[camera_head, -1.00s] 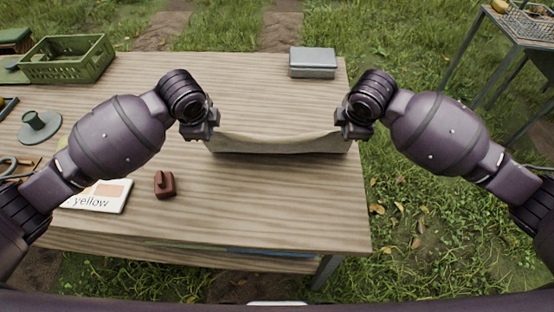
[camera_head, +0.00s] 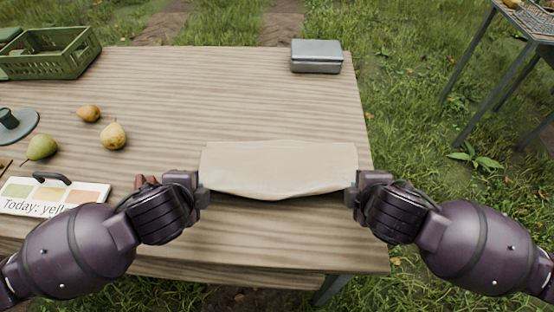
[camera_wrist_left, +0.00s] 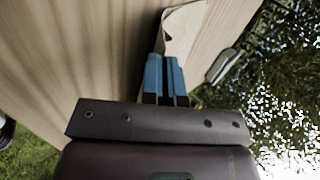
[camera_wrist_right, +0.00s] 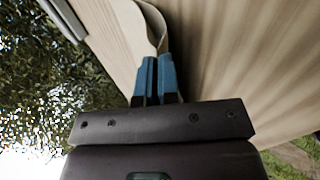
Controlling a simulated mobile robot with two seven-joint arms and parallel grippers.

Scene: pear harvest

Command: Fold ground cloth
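The beige ground cloth (camera_head: 280,168) is held up near the front right of the wooden table, spread between my two grippers, with its lower edge sagging in the middle. My left gripper (camera_head: 202,190) is at its left end, and in the left wrist view its blue fingers (camera_wrist_left: 166,75) are closed together on the cloth's edge (camera_wrist_left: 184,30). My right gripper (camera_head: 352,188) is at its right end, and in the right wrist view its blue fingers (camera_wrist_right: 155,76) are closed on the cloth (camera_wrist_right: 152,25). I cannot tell whether the cloth's underside touches the table.
A grey metal box (camera_head: 316,57) stands at the table's (camera_head: 240,90) back right corner. A green crate (camera_head: 55,55), several pears (camera_head: 113,136) and a colour chart (camera_head: 50,195) are on the left. The table between crate and box is clear.

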